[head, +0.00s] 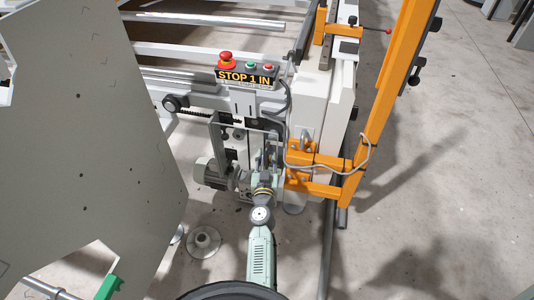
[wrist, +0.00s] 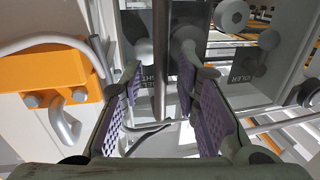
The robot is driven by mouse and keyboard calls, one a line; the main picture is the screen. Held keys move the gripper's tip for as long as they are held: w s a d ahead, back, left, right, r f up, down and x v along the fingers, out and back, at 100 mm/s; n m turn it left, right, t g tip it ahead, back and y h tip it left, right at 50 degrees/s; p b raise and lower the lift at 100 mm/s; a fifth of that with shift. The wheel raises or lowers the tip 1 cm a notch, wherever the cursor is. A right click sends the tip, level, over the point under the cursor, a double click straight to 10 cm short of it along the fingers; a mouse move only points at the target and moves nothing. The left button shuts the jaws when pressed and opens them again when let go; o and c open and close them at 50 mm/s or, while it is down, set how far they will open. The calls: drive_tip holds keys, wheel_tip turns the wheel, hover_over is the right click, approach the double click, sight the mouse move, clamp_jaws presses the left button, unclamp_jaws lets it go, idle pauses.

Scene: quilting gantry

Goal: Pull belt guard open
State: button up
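A vertical grey metal bar (wrist: 161,60), which looks like the handle of the belt guard, stands upright in the wrist view. Behind it are grey round rollers or pulleys (wrist: 231,16) and dark labels, one reading IDLER; I cannot make out the guard's outline. My gripper (wrist: 158,88) is open, its purple-padded fingers on either side of the bar, with gaps visible between pads and bar. In the head view my gripper (head: 268,163) is at the machine's end, below the STOP 1 IN box; its fingers are small and partly hidden by my arm.
An orange bracket (head: 318,165) and post (head: 372,110) stand close right of my gripper, with a looping cable. A grey motor (head: 210,173) is close left. A large grey panel (head: 90,140) fills the left foreground. The floor to the right is clear.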

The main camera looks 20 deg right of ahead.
drive_tip(key=shift+c, duration=0.4)
clamp_jaws()
idle(0.6)
